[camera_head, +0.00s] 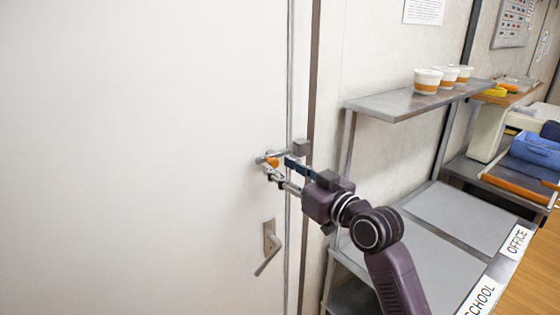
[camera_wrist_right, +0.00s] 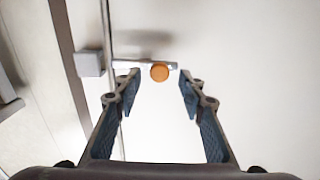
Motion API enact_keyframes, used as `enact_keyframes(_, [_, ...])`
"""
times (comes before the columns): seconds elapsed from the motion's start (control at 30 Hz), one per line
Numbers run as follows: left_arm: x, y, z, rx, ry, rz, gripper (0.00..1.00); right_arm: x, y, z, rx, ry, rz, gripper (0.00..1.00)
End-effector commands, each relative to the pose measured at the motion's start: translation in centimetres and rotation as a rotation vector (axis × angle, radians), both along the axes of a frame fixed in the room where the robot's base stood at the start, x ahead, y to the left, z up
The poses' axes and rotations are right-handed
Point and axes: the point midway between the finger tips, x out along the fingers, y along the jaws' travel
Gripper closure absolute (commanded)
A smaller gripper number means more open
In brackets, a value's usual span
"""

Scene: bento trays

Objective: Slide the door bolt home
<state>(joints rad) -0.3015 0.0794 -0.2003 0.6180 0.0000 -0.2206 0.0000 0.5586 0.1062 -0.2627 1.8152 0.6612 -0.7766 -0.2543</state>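The door bolt is a grey metal bar (camera_head: 262,158) on the white door (camera_head: 150,150), near its right edge. Its orange knob (camera_head: 271,163) also shows in the wrist view (camera_wrist_right: 159,72). A grey keeper block (camera_head: 301,147) sits on the frame side; in the wrist view (camera_wrist_right: 89,63) a small gap shows between it and the bar's end. My right gripper (camera_head: 275,169) is at the bolt. In the wrist view (camera_wrist_right: 160,80) its fingers are spread, one on each side of the knob, with space on both sides. My left gripper is not in view.
A door handle (camera_head: 269,243) is below the bolt. Right of the door frame, a metal shelf (camera_head: 385,107) carries several cups (camera_head: 428,81). The door's face left of the bolt is clear.

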Motion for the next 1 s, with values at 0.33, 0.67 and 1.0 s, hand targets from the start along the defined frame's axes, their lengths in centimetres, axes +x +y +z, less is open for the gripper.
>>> enact_keyframes(0.33, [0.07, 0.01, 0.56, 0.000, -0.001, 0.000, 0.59, 1.14, 0.89, -0.03, -0.001, -0.001, 0.000, 0.63])
enact_keyframes(0.67, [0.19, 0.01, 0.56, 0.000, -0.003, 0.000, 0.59, 1.13, 0.85, -0.05, -0.001, -0.001, 0.000, 0.84])
enact_keyframes(1.0, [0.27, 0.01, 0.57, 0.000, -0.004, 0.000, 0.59, 1.12, 0.84, -0.07, -0.001, 0.000, 0.000, 1.00])
